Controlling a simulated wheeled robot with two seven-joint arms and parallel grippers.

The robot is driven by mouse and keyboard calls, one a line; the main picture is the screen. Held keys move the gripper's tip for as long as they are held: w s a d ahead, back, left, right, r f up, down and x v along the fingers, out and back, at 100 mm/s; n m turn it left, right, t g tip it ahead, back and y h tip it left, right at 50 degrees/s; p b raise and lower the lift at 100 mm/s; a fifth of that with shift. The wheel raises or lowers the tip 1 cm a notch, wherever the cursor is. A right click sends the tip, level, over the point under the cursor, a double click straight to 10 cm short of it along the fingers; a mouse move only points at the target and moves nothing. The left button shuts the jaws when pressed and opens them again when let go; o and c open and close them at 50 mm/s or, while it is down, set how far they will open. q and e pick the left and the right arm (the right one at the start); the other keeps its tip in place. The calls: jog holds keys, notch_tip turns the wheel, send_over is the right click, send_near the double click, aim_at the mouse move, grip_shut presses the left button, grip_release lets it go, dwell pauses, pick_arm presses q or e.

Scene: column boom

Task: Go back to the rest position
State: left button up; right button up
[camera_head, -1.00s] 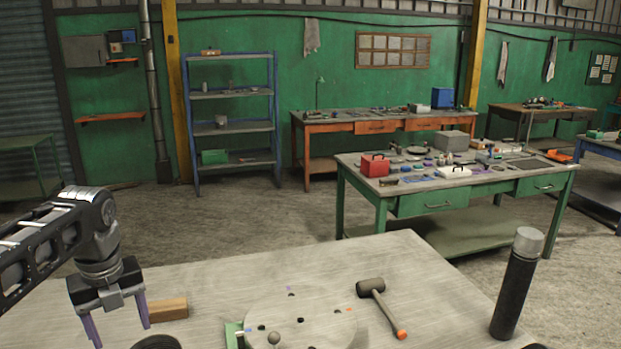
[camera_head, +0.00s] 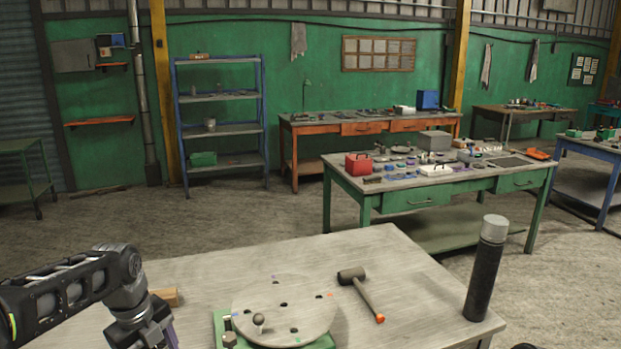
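My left gripper (camera_head: 150,338) is low at the left, over the near left part of the pale worktable (camera_head: 390,250). It is seen partly edge-on and cut by the bottom edge; one purple finger shows, and I cannot tell how far apart the fingers are. Nothing is visibly held. It is left of the round pale disc (camera_head: 283,308) on its green base (camera_head: 222,322), apart from it in the picture. My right gripper is not in view.
A wooden block (camera_head: 165,297) lies behind my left wrist, partly hidden. A mallet (camera_head: 352,276) lies right of the disc. A dark cylinder with a pale cap (camera_head: 484,275) stands at the table's right corner. A green workbench (camera_head: 410,200) stands beyond, across open floor.

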pick_arm(q)
jog(key=s+d+f+n+h, duration=0.2)
jog(key=d+f+n, duration=0.4)
jog(key=f, duration=0.5)
jog(key=s+d+f+n+h, duration=0.15)
jog(key=d+f+n, duration=0.25)
jog(key=d+f, duration=0.6)
jog(key=s+d+f+n+b, duration=0.1)
jog(key=s+d+f+n, duration=0.2)
jog(key=s+f+n, duration=0.5)
jog(key=s+d+f+n, duration=0.4)
jog(key=s+f+n, duration=0.4)
jog(key=s, duration=0.4)
jog(key=shift+s+d+f+g+b, duration=0.15)
jog(key=shift+s+f+g+b, duration=0.2)
jog(key=shift+f, duration=0.25)
jog(key=shift+w, duration=0.15)
